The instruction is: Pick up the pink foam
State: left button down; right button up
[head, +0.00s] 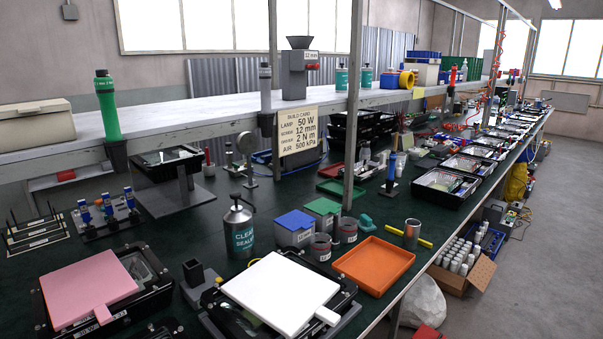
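The pink foam (88,288) is a flat, square, pale pink slab with a short tab at its front edge. It lies on top of a black floodlight housing (150,268) at the lower left of the head view, on the dark green bench. It covers much of that housing; some of the housing's glass and rim shows to the right of the slab. Neither of my grippers shows in the head view.
A white slab (280,290) with a tab lies on another black housing to the right. A black square holder (194,272) stands between the two housings. A grey sealer can (238,228), blue-lidded box (294,228) and orange tray (374,264) stand farther right.

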aim_at(73, 293)
jog(key=u, duration=2.2)
jog(key=j+u, duration=0.35)
jog(key=j, duration=0.15)
jog(key=i+j+u, duration=0.15)
jog(key=j+u, duration=0.2)
jog(key=i+j+u, duration=0.15)
jog(key=j+u, duration=0.2)
jog(key=j, duration=0.2)
jog(key=i+j+z, duration=0.35)
jog(key=i, duration=0.15)
jog(key=i+j+z, duration=0.3)
jog(key=i, duration=0.15)
jog(key=i+l+z, duration=0.15)
jog(key=i+z, duration=0.75)
jog(key=i+j+z, duration=0.2)
jog(key=i+z, duration=0.4)
jog(key=z, duration=0.25)
jog(key=i+z, duration=0.15)
jog(key=z, duration=0.3)
jog(key=i+j+z, duration=0.15)
jog(key=z, duration=0.25)
jog(key=i+j+z, duration=0.15)
jog(key=z, duration=0.3)
jog(key=i+j+z, duration=0.1)
jog(key=z, duration=0.3)
jog(key=j, duration=0.1)
